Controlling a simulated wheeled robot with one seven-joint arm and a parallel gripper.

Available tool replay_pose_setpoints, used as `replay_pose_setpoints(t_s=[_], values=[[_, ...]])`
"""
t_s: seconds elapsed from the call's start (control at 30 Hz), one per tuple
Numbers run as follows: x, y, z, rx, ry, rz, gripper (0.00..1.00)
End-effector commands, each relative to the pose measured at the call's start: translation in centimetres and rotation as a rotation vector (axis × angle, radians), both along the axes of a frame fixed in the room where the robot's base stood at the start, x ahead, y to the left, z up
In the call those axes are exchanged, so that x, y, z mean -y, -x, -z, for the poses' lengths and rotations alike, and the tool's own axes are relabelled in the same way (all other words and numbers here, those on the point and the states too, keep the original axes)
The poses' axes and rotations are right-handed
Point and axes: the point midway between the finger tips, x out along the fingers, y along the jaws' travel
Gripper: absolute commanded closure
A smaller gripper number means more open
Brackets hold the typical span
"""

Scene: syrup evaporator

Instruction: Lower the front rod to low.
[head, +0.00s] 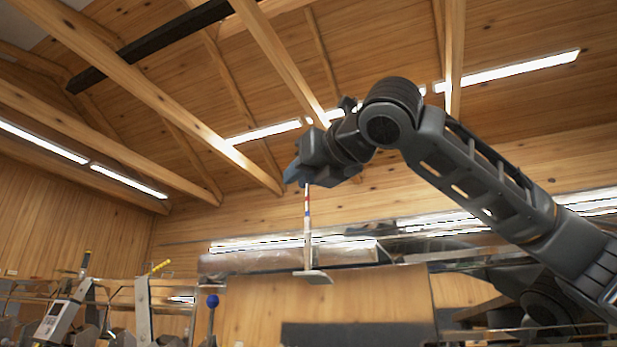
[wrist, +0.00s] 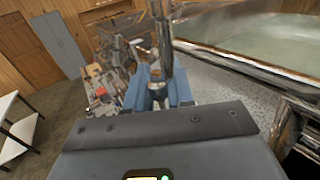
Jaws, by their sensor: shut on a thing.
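The front rod, a thin pale rod (head: 308,232) with red and blue bands near its top, stands upright in the head view. Its lower end meets a flat metal plate (head: 313,276). My gripper (head: 305,182) is at the top of the rod and shut on it. The fingers hide the gripped part of the rod. I cannot read any level marks on it.
A long metal pan (head: 340,253) lies behind the rod; its greenish surface (wrist: 260,40) shows in the wrist view. A blue ball knob (head: 212,301) and a grey box with a display (head: 52,320) stand at left. A grey cabinet (wrist: 60,45) stands beyond open floor.

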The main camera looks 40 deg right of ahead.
Motion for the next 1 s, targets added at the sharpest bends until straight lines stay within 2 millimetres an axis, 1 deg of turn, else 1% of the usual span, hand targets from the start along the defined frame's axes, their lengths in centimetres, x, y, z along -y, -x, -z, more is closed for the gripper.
replay_pose_setpoints(t_s=[0.03,0.13,0.17,0.57,0.67,0.8,1.0], values=[[0.2,0.0,0.0,0.0,-0.002,0.004,0.89],[0.2,0.0,0.0,0.0,-0.002,0.004,0.99],[0.2,0.1,0.0,0.0,-0.002,0.004,1.0],[0.2,0.1,0.0,0.001,-0.002,0.005,1.0],[0.3,0.1,1.0,0.001,-0.003,0.005,1.0],[0.3,0.1,2.9,0.002,-0.003,0.006,1.0],[0.3,0.1,3.0,-0.003,-0.003,0.008,1.0]])
